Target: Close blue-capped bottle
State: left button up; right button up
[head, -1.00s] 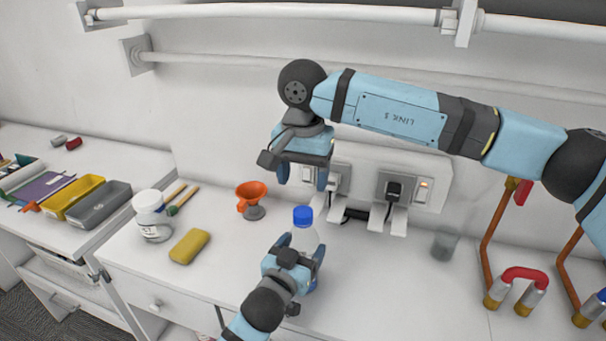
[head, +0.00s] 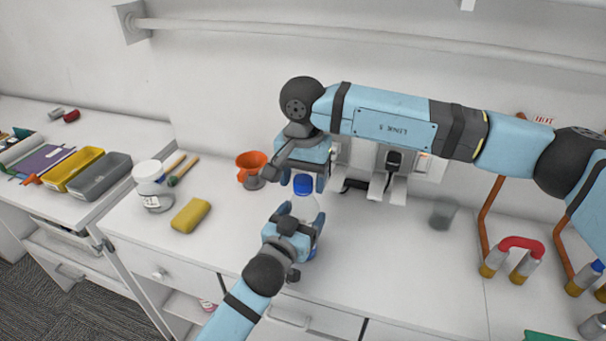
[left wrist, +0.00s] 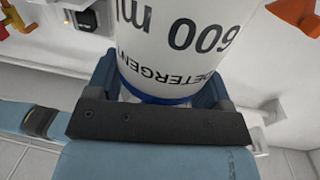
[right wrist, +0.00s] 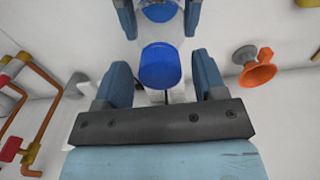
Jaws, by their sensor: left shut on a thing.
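The bottle (head: 308,207) is white with a blue cap (head: 303,184) and a blue base. My left gripper (head: 303,228) is shut around the bottle's body from the front. The left wrist view shows the bottle's "600 ml detergent" label (left wrist: 185,45) between the fingers. My right gripper (head: 302,178) is open at the cap. In the right wrist view the blue cap (right wrist: 160,65) appears between its spread fingers, with gaps on both sides. I cannot tell whether the cap is fully seated.
An orange funnel (head: 252,165), a yellow sponge (head: 191,215) and a white jar (head: 149,172) stand to the left. Wall sockets with plugs (head: 392,162) are behind. Counter between is clear.

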jog(key=c, duration=0.9)
